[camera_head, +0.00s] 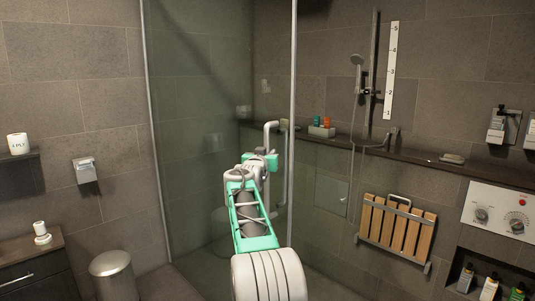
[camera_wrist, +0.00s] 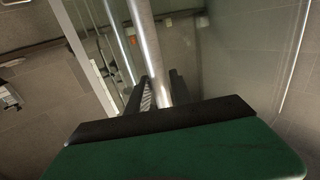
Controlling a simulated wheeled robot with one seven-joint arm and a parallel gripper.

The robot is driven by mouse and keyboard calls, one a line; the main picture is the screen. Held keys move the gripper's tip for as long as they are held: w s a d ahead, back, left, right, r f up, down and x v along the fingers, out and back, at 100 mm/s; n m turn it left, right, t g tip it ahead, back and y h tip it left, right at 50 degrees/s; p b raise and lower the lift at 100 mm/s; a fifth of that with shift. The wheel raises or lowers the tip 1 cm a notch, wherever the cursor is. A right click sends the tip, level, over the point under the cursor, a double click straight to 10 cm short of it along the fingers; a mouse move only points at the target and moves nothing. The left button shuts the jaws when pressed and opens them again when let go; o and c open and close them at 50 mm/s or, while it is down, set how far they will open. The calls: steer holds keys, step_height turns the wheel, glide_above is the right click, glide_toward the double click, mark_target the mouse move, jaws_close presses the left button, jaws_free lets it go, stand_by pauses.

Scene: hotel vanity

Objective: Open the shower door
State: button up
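The glass shower door (camera_head: 200,100) is a tall clear panel with a metal edge post at its right. A pale vertical bar handle (camera_head: 268,135) with a bent top stands out near that right edge. My gripper (camera_head: 264,160) is at the handle, partly hidden by my own wrist in the head view. In the wrist view a round silver bar (camera_wrist: 150,45) runs down between the two dark fingers of my gripper (camera_wrist: 161,90). One finger is on each side of the bar. Whether both fingers press on it is not clear.
A grey ledge (camera_head: 430,157) with small bottles (camera_head: 322,122) runs along the back wall. A slatted wooden seat (camera_head: 395,225) is fixed to the wall at right. A metal bin (camera_head: 113,275) and a dark cabinet (camera_head: 30,262) stand at lower left.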

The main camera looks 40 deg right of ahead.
steer(key=shift+o, duration=1.2)
steer(key=shift+a+r, duration=0.1)
steer(key=shift+r, duration=0.1)
steer(key=b+v, duration=0.2)
steer(key=v, duration=0.5)
steer(key=shift+s+a, duration=0.25)
steer(key=shift+a, duration=0.1)
